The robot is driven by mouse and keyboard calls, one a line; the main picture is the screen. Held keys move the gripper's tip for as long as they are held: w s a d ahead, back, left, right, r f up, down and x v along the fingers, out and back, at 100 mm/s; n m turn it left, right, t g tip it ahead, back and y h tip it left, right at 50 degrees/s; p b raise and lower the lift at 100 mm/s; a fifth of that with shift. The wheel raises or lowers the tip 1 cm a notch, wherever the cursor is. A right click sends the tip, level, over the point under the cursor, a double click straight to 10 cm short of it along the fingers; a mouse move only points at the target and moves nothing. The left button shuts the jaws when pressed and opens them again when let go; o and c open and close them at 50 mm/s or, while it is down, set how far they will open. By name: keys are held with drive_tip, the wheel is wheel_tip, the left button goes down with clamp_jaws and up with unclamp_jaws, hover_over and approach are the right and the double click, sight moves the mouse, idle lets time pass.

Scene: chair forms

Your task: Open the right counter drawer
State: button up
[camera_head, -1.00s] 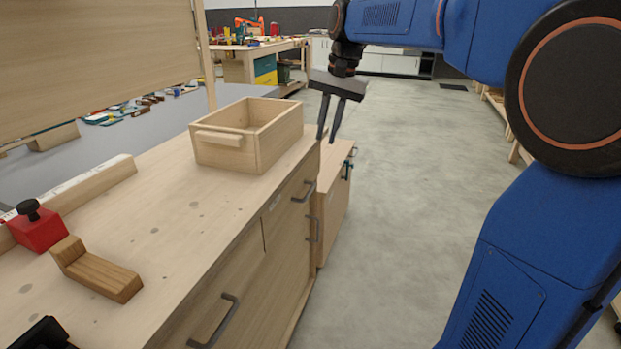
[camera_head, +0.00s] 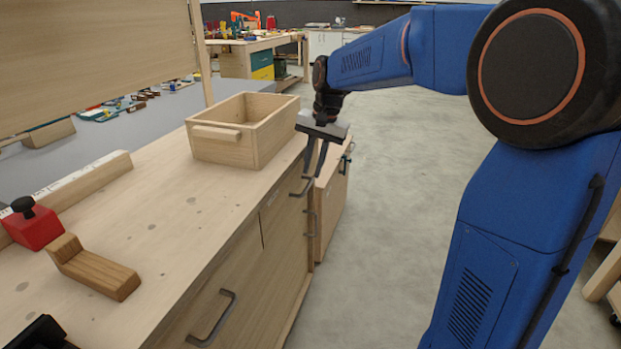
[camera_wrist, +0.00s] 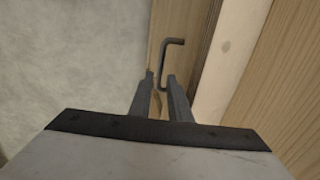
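The right counter drawer (camera_head: 284,208) is flush with the counter's front face, below the top edge, and looks closed. Its dark bar handle (camera_head: 300,190) shows just below my fingertips in the head view. In the wrist view the handle (camera_wrist: 172,42) stands ahead of the fingers, its near end close to the gap between them. My gripper (camera_head: 313,172) is open and empty, pointing down beside the counter front; it also shows in the wrist view (camera_wrist: 160,77). Whether a finger touches the handle cannot be told.
A wooden box (camera_head: 238,140) sits on the counter top (camera_head: 190,215) near my gripper. A red block (camera_head: 35,228) and a wooden piece (camera_head: 95,272) lie at left.

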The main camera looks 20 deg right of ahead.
sight(309, 185)
drive_tip(key=shift+w+a+f, duration=0.15)
drive_tip(key=shift+a+f, duration=0.05)
drive_tip(key=shift+f, duration=0.85)
drive_tip(key=shift+w+a+f, duration=0.1)
drive_tip(key=shift+a+f, duration=0.05)
drive_tip(key=shift+f, duration=0.9)
clamp_jaws()
drive_tip(key=s+d, duration=0.7)
drive_tip(key=d, duration=0.3)
drive_tip(key=s+d, duration=0.8)
drive_tip(key=d, duration=0.3)
drive_tip(key=shift+s+d, duration=0.2)
drive_tip(key=shift+r, duration=0.1)
unclamp_jaws()
